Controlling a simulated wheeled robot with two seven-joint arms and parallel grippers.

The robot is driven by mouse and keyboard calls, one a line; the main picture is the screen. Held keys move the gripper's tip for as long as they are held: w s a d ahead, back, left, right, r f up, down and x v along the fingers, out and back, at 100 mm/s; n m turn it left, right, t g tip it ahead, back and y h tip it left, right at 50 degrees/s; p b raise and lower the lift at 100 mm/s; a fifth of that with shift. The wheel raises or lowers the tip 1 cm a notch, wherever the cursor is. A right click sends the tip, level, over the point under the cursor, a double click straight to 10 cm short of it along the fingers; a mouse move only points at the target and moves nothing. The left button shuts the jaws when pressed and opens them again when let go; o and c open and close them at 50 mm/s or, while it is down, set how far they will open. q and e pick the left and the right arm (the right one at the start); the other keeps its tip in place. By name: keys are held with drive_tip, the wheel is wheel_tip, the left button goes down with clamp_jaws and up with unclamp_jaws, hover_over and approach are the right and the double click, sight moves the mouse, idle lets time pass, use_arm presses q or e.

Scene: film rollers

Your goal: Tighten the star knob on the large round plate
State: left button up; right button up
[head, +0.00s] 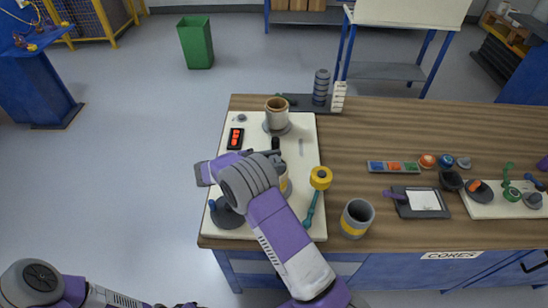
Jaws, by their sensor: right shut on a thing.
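My right gripper (273,152) is over the middle of the white board (309,133), reached by my purple arm from the lower right. Its jaws are shut on a small black piece (276,142); I cannot tell from this view whether that is the star knob. A tan roller (284,186) stands just below it, largely hidden behind my wrist. Another tan roller (277,106) stands upright on a grey round base (286,130) at the board's far end. A dark round piece (228,215) lies at the near left corner. My left arm shows at bottom left, its gripper outside the frame.
A red-buttoned box (236,139) sits on the board's left. A yellow ring (321,177) and teal-handled tool (310,211) lie at its right edge. A grey cup (356,219), tray (420,203) and colored strip (393,167) are further right. The wooden tabletop (440,125) is clear behind them.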

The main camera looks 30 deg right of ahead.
drive_tip(key=shift+d+r+m+g+y+p, duration=0.15)
drive_tip(key=shift+m+g+y+p, duration=0.2)
drive_tip(key=shift+m+g, duration=0.35)
drive_tip(key=shift+a+r+m+g+y+p, duration=0.15)
drive_tip(key=shift+m+g+y+p, duration=0.25)
drive_tip(key=shift+g, duration=0.5)
drive_tip(key=shift+d+g, duration=0.1)
drive_tip(key=shift+g, duration=0.2)
drive_tip(key=o, duration=0.9)
drive_tip(key=shift+o, duration=0.8)
drive_tip(key=shift+f, duration=0.1)
